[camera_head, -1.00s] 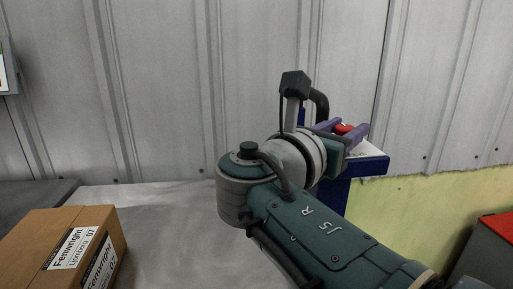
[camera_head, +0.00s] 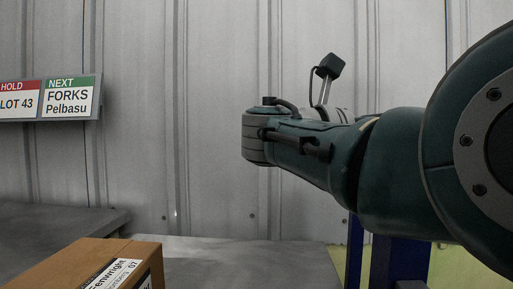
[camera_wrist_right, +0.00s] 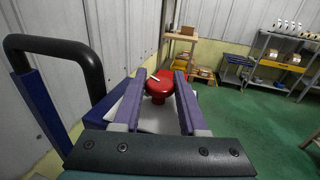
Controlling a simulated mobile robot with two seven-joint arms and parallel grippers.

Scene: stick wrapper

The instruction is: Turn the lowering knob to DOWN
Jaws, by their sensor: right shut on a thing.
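The red knob (camera_wrist_right: 158,92), with a white mark on its top, sits on a pale panel (camera_wrist_right: 160,121) in the right wrist view. My right gripper (camera_wrist_right: 161,78) has its two purple fingers on either side of the knob and is shut on it. Any lettering around the knob is not readable. In the head view my right arm covers the knob and the gripper. My left gripper is not in view.
A blue post (camera_head: 400,262) stands below my right arm. A cardboard box (camera_head: 85,265) sits on a grey surface (camera_head: 245,265) at lower left. A sign (camera_head: 50,98) hangs at left. A black curved handle (camera_wrist_right: 75,50) is beside the gripper.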

